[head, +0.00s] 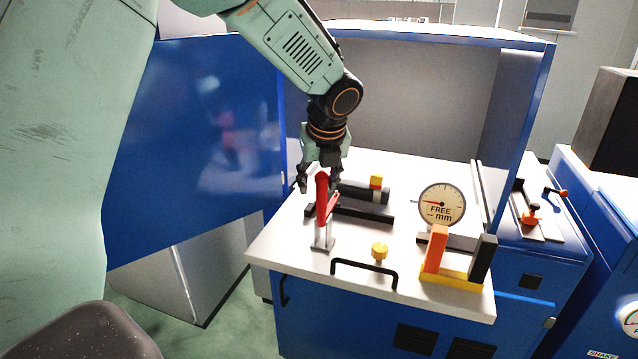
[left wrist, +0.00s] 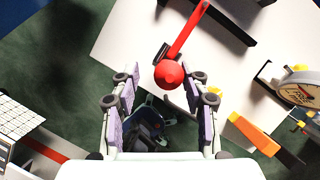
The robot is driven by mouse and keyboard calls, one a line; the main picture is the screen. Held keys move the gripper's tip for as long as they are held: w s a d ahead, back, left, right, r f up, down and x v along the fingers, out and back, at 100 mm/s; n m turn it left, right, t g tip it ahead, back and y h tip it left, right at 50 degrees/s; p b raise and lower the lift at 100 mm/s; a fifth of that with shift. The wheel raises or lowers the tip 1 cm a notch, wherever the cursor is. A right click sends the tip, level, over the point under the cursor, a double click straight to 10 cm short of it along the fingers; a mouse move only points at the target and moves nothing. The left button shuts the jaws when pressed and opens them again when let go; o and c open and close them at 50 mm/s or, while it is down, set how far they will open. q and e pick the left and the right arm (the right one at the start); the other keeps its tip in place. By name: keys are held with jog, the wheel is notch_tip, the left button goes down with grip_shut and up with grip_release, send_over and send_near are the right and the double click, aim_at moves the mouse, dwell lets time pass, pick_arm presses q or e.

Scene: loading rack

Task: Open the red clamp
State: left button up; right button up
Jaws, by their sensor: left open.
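The red clamp (head: 322,193) stands upright near the left edge of the white tabletop, on a grey metal base. Its red handle points up. My left gripper (head: 318,181) is open and points down at the top of the handle, with fingers apart. In the left wrist view, the clamp's rounded red tip (left wrist: 169,74) lies between and slightly beyond the open fingertips (left wrist: 162,77). I cannot tell whether the fingers touch it. My right gripper is not in view.
A dial gauge (head: 441,204) and an orange, black and yellow block holder (head: 436,250) stand to the right. A black handle bar (head: 364,267) and yellow knob (head: 379,251) are near the front. A dark cylinder (head: 362,193) lies behind the clamp. A blue panel (head: 200,140) rises at left.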

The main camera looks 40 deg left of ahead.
pick_arm(q)
jog(key=shift+w+f, duration=0.6)
jog(key=shift+f, duration=0.25)
jog(key=shift+w+d+f, duration=0.15)
jog(key=shift+w, duration=0.1)
jog(key=shift+s, duration=0.35)
jog(key=shift+c, duration=0.2)
jog(key=shift+s+a+r, duration=0.2)
jog(key=shift+a, duration=0.1)
jog(key=shift+c, duration=1.4)
jog(key=shift+w+d+f, duration=0.15)
jog(key=shift+w+d, duration=0.1)
jog(key=shift+w, duration=0.15)
jog(key=c, duration=0.5)
jog(key=shift+s+a, duration=0.1)
jog(key=shift+s, duration=0.05)
grip_shut()
